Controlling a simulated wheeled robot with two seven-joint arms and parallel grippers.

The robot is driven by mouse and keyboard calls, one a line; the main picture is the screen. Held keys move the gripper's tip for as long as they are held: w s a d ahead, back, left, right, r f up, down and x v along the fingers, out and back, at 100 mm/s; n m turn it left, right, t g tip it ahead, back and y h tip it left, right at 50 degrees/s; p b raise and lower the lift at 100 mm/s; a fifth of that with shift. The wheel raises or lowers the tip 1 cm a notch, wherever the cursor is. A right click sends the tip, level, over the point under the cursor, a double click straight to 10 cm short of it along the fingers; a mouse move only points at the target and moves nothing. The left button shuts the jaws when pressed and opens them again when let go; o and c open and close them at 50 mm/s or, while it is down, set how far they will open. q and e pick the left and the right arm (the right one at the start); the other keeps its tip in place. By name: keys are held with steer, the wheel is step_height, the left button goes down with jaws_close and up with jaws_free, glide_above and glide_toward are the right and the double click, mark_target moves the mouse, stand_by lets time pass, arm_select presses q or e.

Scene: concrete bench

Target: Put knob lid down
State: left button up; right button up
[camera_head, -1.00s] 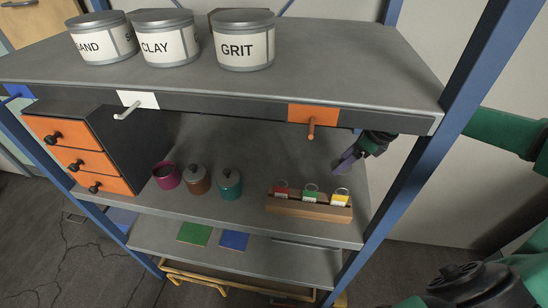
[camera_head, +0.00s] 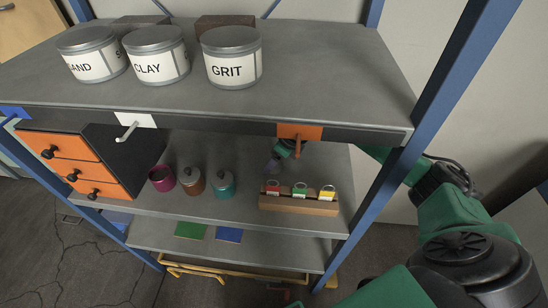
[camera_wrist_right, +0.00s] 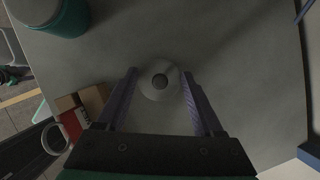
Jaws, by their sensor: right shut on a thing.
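A round grey lid (camera_wrist_right: 146,88) with a dark knob shows from above between the fingers of my right gripper (camera_wrist_right: 160,100) in the right wrist view. The gripper is shut on it. In the head view my right gripper (camera_head: 273,165) is over the middle shelf, behind the orange hook plate; the lid cannot be made out there. A magenta jar (camera_head: 161,180) stands open, without a lid. A brown jar (camera_head: 193,183) and a teal jar (camera_head: 222,187) beside it wear grey knobbed lids. The teal jar also shows in the wrist view (camera_wrist_right: 68,18). My left gripper is out of view.
A drawer unit (camera_head: 72,165) is at the left. The upper shelf (camera_head: 330,75) is overhead, with an orange hook (camera_head: 299,133) at its front edge.

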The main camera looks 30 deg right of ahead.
steer(key=shift+f+b, duration=0.35)
steer(key=o, duration=1.2)
steer(key=shift+r, duration=0.1)
